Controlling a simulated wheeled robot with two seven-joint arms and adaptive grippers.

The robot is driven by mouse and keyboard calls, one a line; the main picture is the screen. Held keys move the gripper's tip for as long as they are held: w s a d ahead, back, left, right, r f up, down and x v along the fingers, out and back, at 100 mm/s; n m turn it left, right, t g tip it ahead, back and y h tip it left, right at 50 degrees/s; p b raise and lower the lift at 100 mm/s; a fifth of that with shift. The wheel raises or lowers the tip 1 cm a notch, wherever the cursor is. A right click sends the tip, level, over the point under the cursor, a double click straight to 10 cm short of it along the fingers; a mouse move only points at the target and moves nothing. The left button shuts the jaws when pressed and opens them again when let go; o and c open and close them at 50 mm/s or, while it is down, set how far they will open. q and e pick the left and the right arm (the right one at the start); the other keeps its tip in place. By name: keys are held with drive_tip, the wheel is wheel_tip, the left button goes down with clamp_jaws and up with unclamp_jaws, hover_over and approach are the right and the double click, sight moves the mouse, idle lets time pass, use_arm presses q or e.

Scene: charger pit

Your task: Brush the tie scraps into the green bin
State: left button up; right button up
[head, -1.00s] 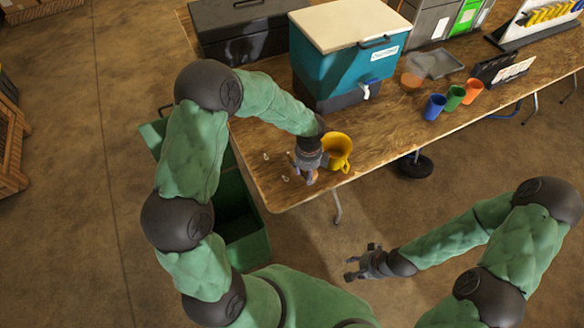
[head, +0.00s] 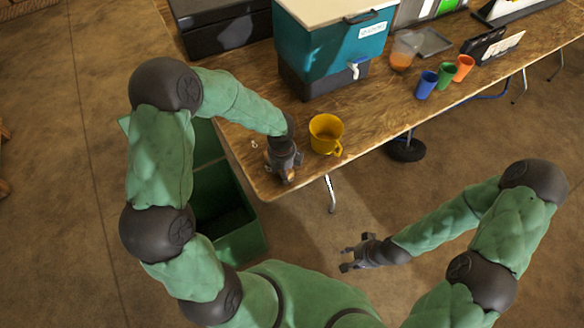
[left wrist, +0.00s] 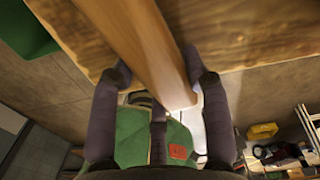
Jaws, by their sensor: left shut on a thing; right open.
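My left gripper (head: 284,172) is over the table's near left corner, left of the yellow mug. It is shut on a wooden-bodied brush (left wrist: 150,48), which runs between the fingers (left wrist: 160,95) in the left wrist view. The brush is mostly hidden in the head view. Small pale tie scraps (head: 254,145) lie on the table left of this gripper. The green bin (head: 243,243) stands on the floor below the table's left end, open at the top, partly behind my left arm. Its green also shows in the left wrist view (left wrist: 24,30). My right gripper (head: 358,255) is open and empty, over the floor.
A yellow mug (head: 325,133) stands close right of my left gripper. A teal cooler (head: 325,55) stands behind it, with a dark case (head: 225,30) to its left. Blue (head: 426,85), green and orange cups stand farther right. The table's (head: 375,125) near edge is close.

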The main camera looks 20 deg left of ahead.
use_arm(q)
drive_tip(key=s+a, duration=0.3)
drive_tip(key=a, duration=0.1)
drive_tip(key=shift+s+b, duration=0.2)
drive_tip(key=shift+b, duration=0.15)
drive_tip(key=s+a+r+p, duration=0.4)
drive_tip(key=s+a+p, duration=0.2)
drive_tip(key=a, duration=0.1)
drive_tip(key=shift+r+p, duration=0.9)
drive_tip(key=shift+p, duration=0.15)
